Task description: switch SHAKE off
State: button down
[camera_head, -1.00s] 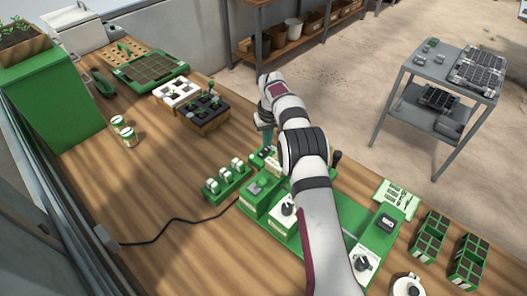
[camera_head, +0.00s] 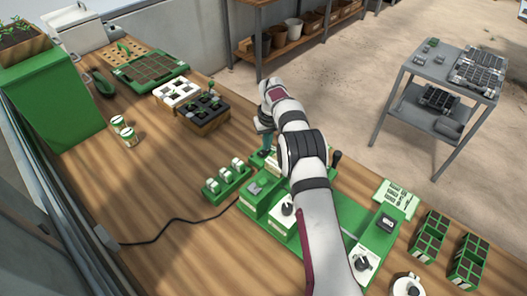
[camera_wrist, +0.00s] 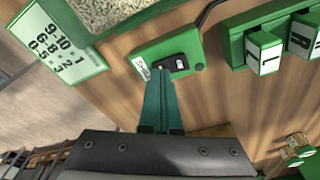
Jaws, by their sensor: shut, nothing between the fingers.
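A small green switch box (camera_wrist: 191,49) stands on the wooden bench in the wrist view, with a black rocker switch (camera_wrist: 172,63) and a white label (camera_wrist: 143,68) whose lettering is hard to read. My gripper (camera_wrist: 160,72) is shut and empty. Its teal fingertips are right at the near edge of the rocker; I cannot tell whether they touch it. The fingers hide part of the box's near side. Which way the rocker is set is unclear. In the head view my gripper (camera_head: 266,142) points down over the box (camera_head: 257,160), which is partly hidden by my arm.
A green rack with white-faced blocks (camera_wrist: 264,52) stands to the right in the wrist view. A number card (camera_wrist: 57,45) is at the left, beside a green-edged bin of grain (camera_wrist: 118,10). In the head view, the green machine base (camera_head: 348,212) lies under my arm.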

notch_tip(320, 180, up, 7)
dwell(0.6)
jog(key=shift+r, duration=0.1)
